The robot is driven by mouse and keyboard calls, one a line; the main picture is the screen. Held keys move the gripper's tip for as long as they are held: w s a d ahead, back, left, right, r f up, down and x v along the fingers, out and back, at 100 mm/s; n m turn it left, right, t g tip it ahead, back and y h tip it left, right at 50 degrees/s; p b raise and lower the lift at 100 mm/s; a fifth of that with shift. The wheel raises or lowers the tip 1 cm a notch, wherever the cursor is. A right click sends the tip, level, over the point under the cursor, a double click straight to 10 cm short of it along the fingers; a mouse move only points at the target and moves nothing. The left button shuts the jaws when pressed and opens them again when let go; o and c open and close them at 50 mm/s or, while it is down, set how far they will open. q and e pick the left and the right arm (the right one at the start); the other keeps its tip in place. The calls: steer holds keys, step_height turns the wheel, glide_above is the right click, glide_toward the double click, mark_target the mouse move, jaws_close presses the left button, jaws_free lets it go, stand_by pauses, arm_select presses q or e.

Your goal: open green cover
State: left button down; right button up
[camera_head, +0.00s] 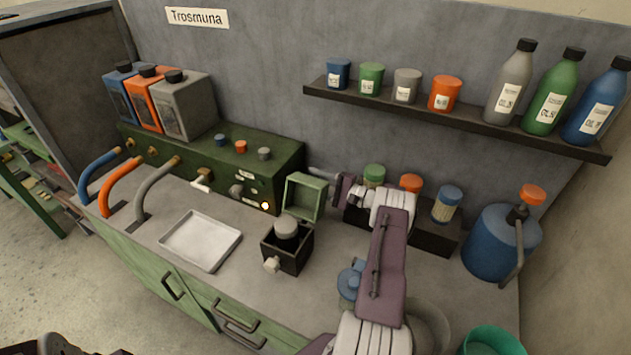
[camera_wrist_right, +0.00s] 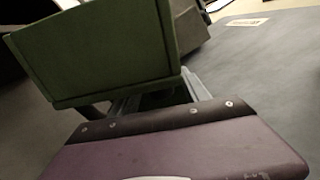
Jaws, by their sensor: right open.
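The green cover (camera_head: 305,197) stands raised at the back of a small black box (camera_head: 290,258), with its hollow inner side facing the head camera. A round grey knob (camera_head: 286,227) sits uncovered on top of the box. My right gripper (camera_head: 328,180) is open beside the cover's right edge, pointing left. In the right wrist view the cover (camera_wrist_right: 95,50) fills the upper left, close to the fingers (camera_wrist_right: 155,100). I cannot tell whether a finger touches it. Only a dark piece, probably of my left arm, shows at the bottom left; the left gripper does not show.
A metal tray (camera_head: 200,240) lies left on the bench. Jars stand in a dark rack (camera_head: 433,238) behind my right arm. A blue tank (camera_head: 495,245) stands at right.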

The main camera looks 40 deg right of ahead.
jaws_close()
steer(key=shift+f, duration=0.1)
stand_by(1.2)
